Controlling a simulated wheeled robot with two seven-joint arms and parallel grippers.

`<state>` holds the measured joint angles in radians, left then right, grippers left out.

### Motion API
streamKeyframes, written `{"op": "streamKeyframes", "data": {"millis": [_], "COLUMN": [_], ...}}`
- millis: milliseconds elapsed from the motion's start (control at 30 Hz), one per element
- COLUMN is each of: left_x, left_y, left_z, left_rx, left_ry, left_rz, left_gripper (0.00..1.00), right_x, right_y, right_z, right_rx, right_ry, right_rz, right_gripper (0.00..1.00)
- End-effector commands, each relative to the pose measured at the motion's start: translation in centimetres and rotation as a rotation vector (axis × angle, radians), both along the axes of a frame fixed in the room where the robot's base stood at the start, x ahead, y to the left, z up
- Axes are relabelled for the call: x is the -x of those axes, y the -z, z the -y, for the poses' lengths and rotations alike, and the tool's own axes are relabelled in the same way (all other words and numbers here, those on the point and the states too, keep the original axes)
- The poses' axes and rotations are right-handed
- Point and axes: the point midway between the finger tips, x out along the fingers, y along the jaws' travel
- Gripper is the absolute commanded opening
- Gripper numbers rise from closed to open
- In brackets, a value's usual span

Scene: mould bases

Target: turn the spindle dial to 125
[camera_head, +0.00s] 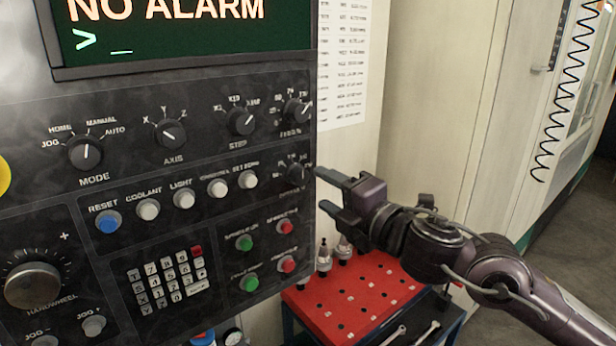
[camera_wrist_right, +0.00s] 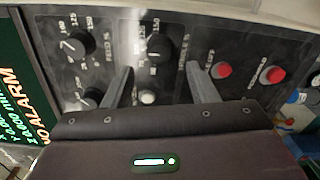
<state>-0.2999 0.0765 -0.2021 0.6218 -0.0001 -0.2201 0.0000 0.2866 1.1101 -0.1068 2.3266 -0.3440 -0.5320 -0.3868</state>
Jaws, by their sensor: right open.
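The spindle dial (camera_head: 295,173) is a black round knob at the right end of the control panel, below the feed dial (camera_head: 296,111). In the right wrist view the spindle dial (camera_wrist_right: 158,49) sits ahead of and between my right fingertips, with its scale partly washed out by glare. I cannot read its setting. My right gripper (camera_head: 321,189) is open and empty, its two fingers pointing left at the panel just right of the spindle dial. It also shows in the right wrist view (camera_wrist_right: 160,70), the fingers apart on either side of the dial. My left gripper is not in view.
Green and red push buttons (camera_head: 287,227) lie below the dial. The step dial (camera_head: 240,121) and a row of round buttons (camera_head: 184,199) are to its left. A red tool tray (camera_head: 350,310) stands below my right arm. A screen (camera_head: 180,30) reads NO ALARM.

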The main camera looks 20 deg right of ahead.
Motion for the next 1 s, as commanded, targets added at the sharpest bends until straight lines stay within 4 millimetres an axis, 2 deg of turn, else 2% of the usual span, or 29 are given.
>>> {"op": "streamKeyframes", "data": {"millis": [100, 333, 500, 733, 767, 1000], "left_x": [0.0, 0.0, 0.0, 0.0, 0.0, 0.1], "left_y": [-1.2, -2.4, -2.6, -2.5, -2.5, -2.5], "left_z": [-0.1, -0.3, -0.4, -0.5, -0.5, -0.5], "left_rx": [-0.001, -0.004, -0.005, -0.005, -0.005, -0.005], "left_ry": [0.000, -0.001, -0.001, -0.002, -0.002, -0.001], "left_rz": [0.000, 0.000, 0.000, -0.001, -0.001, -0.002], "left_gripper": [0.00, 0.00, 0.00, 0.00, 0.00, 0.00], "right_x": [-1.7, -4.6, -5.4, -5.5, -5.5, -5.5], "right_y": [-0.6, -0.3, -0.1, 0.0, 0.0, 0.0], "right_z": [-0.7, -1.7, -2.1, -2.1, -2.1, -2.1], "right_rx": [-0.008, -0.004, -0.001, -0.001, -0.001, -0.001], "right_ry": [-0.001, 0.000, -0.001, -0.001, -0.001, -0.001], "right_rz": [0.001, 0.000, -0.001, -0.001, -0.001, -0.001], "right_gripper": [0.53, 0.53, 0.53, 0.53, 0.51, 0.20]}}
